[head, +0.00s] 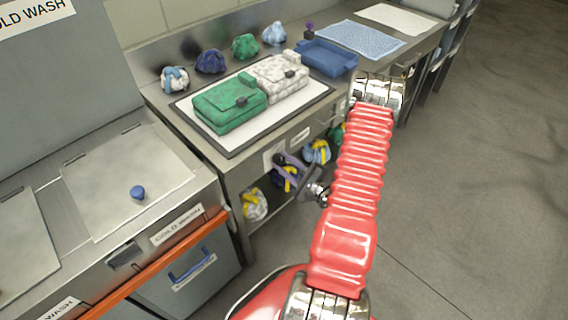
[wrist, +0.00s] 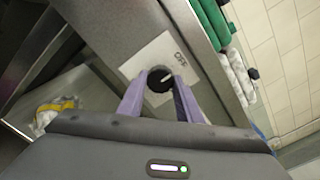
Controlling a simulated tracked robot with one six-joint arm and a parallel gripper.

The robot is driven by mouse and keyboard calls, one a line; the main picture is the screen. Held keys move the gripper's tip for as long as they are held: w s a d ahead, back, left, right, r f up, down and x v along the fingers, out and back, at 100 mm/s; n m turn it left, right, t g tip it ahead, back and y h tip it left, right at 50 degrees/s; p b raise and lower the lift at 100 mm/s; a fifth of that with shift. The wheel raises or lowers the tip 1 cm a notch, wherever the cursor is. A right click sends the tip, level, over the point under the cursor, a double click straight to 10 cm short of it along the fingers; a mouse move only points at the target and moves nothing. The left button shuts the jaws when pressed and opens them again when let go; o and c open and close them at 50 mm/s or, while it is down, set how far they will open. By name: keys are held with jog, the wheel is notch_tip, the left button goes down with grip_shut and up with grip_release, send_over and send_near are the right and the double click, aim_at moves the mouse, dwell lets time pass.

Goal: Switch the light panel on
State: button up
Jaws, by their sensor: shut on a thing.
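The light panel (head: 287,109), a white sheet in a dark frame, lies on the steel bench under a green bag (head: 222,106) and a white-grey speckled bag (head: 272,80). A round black knob (wrist: 159,79) with a white pointer sits on a pale plate (wrist: 143,57) on the bench front. The plate reads "OFF"; the pointer lies towards the right, on the side of that word. My gripper (wrist: 160,86) has its purple fingers on both sides of the knob and is shut on it. In the head view, my gripper (head: 284,170) is at the bench front, hiding the knob.
Several small bags (head: 210,61) stand along the bench back. A blue tray (head: 328,58) and a blue mat (head: 360,40) lie to the right. More bags (head: 255,203) sit on the shelf below. Cold-wash sinks (head: 128,181) stand left. The floor at right is clear.

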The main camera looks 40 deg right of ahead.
jog(key=shift+c, duration=1.1)
jog(key=shift+f+m, duration=0.1)
jog(key=shift+m, duration=0.4)
jog(key=m, duration=0.3)
jog(key=shift+a, duration=0.1)
jog(key=m, duration=0.4)
jog(key=shift+m, duration=0.4)
jog(key=m, duration=0.4)
jog(key=shift+m, duration=0.3)
jog(key=m, duration=0.4)
jog(key=shift+m, duration=0.4)
jog(key=o, duration=1)
